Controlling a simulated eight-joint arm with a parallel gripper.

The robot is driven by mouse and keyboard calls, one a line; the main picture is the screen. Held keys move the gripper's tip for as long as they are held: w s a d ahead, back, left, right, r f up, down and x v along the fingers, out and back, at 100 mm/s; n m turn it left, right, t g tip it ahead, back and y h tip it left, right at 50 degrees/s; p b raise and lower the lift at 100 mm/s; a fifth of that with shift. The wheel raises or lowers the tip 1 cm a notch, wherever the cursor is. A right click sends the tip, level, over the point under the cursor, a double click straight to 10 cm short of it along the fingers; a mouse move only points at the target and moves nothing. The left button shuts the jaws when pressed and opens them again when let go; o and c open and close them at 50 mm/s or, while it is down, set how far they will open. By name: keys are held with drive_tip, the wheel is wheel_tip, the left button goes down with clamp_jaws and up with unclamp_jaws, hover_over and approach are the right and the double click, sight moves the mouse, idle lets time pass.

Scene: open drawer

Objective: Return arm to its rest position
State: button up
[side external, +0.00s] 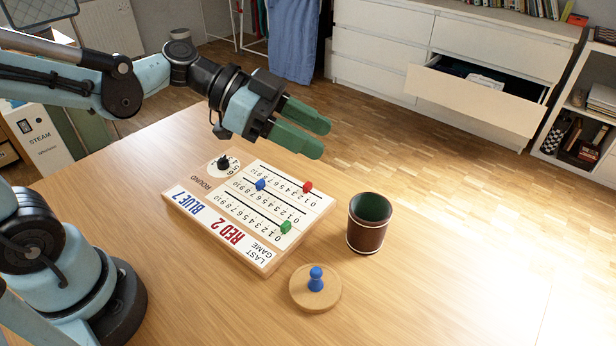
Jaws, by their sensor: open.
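My gripper (317,135) has two green fingers and is raised above the far side of the wooden table (430,270). Its fingers are apart with nothing between them. They point to the right, above and beyond the scoreboard (262,257). My light blue arm reaches in from the left edge of the side external view, and its base stands at the lower left.
The scoreboard carries red, blue and green pegs and a black dial knob (223,162). A brown cup (368,238) stands right of it. A blue pawn (316,279) stands on a round wooden disc (300,297). A white dresser (390,50) behind has an open drawer (470,98).

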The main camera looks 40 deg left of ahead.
drive_tip(key=shift+s+a+r, duration=0.25)
drive_tip(key=shift+a, duration=0.2)
drive_tip(key=s+a+f+n+y, duration=0.2)
drive_tip(key=a+f+n+y, duration=0.1)
drive_tip(key=a+n+y, duration=0.2)
drive_tip(key=s+a+f+n+t+y, duration=0.1)
drive_tip(key=s+a+f+n+y, duration=0.1)
drive_tip(key=a+n+y, duration=0.4)
drive_tip(key=a+f+n, duration=0.1)
drive_tip(key=a, duration=0.1)
drive_tip(key=shift+s+a+f, duration=0.25)
drive_tip(key=shift+s+a, duration=0.1)
drive_tip(key=shift+s, duration=0.05)
idle(0.9)
